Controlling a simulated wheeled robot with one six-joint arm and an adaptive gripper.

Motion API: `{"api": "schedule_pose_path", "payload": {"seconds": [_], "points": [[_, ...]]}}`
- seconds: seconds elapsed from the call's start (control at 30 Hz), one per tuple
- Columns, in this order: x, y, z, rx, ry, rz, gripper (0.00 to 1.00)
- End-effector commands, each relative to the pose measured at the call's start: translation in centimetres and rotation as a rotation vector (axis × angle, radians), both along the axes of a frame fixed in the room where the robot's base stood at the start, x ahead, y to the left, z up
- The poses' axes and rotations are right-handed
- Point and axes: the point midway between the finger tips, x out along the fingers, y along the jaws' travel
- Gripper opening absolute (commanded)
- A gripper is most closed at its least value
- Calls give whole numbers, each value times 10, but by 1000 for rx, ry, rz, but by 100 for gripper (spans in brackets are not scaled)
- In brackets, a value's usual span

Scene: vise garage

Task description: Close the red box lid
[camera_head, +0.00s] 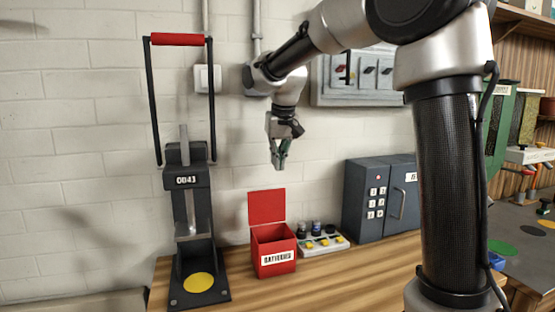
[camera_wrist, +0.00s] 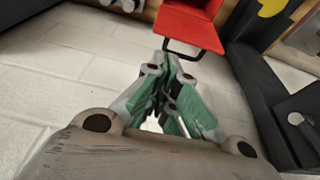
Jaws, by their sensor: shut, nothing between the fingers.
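The red box (camera_head: 273,255) stands on the wooden bench with a white label on its front. Its red lid (camera_head: 266,206) is open and stands upright at the back of the box. My gripper (camera_head: 279,166) is shut and empty, pointing down above the lid and apart from it. In the wrist view my gripper (camera_wrist: 170,58) shows its green fingers together, and the red lid (camera_wrist: 195,28) is beyond the fingertips at the top. The inside of the box is mostly hidden.
A black press (camera_head: 190,220) with a red handle stands left of the box. A light panel with buttons (camera_head: 322,243) is just right of it, then a dark grey safe (camera_head: 375,197). The wooden bench (camera_head: 330,275) is clear in front. A wall switch box (camera_head: 365,78) hangs behind my arm.

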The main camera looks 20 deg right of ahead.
Motion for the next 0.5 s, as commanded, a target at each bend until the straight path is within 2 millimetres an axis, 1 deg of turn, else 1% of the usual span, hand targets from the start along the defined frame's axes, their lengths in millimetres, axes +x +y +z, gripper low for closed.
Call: {"api": "schedule_pose_path", "payload": {"seconds": [0.03, 0.2, 0.33, 0.5], "points": [[3, 0, -11, -1, 4, 0, 0], [11, -1, -40, -1, 4, 0, 0], [16, -1, -55, -1, 2, 1, 0], [19, -1, -64, 0, 1, 1, 0]]}}
